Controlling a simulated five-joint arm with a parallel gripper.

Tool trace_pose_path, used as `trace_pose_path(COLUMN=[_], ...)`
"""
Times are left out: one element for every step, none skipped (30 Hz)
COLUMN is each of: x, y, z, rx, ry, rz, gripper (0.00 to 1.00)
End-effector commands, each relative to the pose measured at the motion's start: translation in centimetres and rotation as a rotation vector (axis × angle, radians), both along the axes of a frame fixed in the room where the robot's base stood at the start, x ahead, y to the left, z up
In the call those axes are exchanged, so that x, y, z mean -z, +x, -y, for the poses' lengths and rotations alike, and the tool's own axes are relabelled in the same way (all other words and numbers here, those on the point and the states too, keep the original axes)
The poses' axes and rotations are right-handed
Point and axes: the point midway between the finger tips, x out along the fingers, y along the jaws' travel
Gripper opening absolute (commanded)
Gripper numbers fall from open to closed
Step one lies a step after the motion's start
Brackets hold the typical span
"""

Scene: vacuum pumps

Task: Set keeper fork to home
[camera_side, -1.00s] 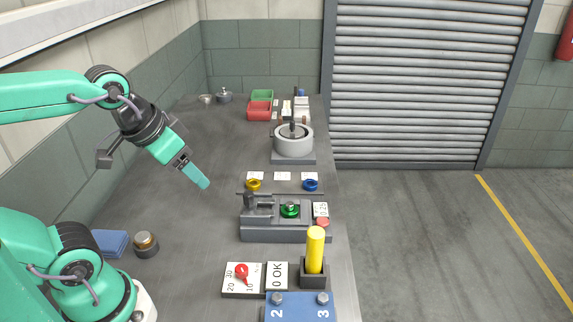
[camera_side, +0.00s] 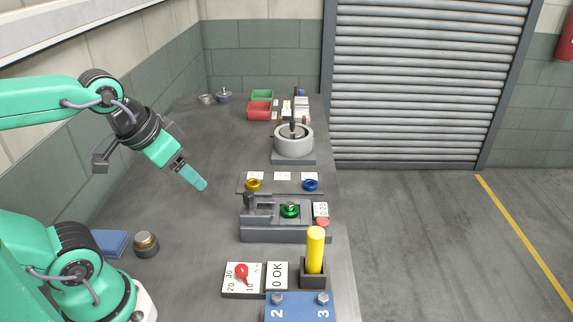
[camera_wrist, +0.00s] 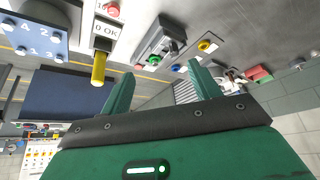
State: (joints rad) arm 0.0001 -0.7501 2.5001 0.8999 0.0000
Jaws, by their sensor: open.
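A dark grey fixture (camera_side: 285,235) stands at the middle right of the bench in the side view. A grey fork-shaped piece (camera_side: 262,203), which looks like the keeper fork, lies on its left part, beside a green knob (camera_side: 290,210). How far the fork reaches around the knob cannot be told. The fixture (camera_wrist: 158,43) also shows in the wrist view, tilted, with the fork too small to make out. My gripper (camera_side: 194,178) is in the air to the left of the fixture, apart from it. In the wrist view its green fingers (camera_wrist: 162,85) are spread and empty.
A yellow post (camera_side: 315,250) stands in front of the fixture, near a dial panel with a red pointer (camera_side: 242,273) and a blue numbered block (camera_side: 300,307). Yellow (camera_side: 253,184) and blue (camera_side: 311,185) knobs and a round pump (camera_side: 293,142) are behind. The bench's left middle is clear.

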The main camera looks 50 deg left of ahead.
Motion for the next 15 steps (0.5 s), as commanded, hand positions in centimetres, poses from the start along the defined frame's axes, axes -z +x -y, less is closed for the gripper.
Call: trace_pose_path(x=[0.00, 0.00, 0.00, 0.00, 0.00, 0.00, 0.00, 0.00, 0.00, 0.00, -0.01, -0.02, -0.02, -0.03, -0.04], y=[0.00, 0.01, 0.00, 0.00, 0.00, 0.00, 0.00, 0.00, 0.01, 0.01, 0.03, 0.07, 0.12, 0.20, 0.34], z=[0.00, 0.00, 0.00, 0.00, 0.00, 0.00, 0.00, 0.00, 0.00, 0.00, -0.01, -0.01, -0.02, -0.03, -0.04], rx=[0.000, 0.000, 0.000, 0.000, 0.000, 0.000, 0.000, 0.000, 0.000, 0.000, -0.001, -0.002, -0.004, -0.007, -0.010], ry=[0.000, 0.000, 0.000, 0.000, 0.000, 0.000, 0.000, 0.000, 0.000, 0.000, 0.000, -0.001, -0.002, -0.002, -0.004], rz=[0.000, 0.000, 0.000, 0.000, 0.000, 0.000, 0.000, 0.000, 0.000, 0.000, -0.001, -0.002, -0.004, -0.006, -0.010], gripper=[0.62, 0.62, 0.62, 0.62, 0.62, 0.62, 0.62, 0.62, 0.56, 0.50, 0.45, 0.45, 0.45, 0.45, 0.45])
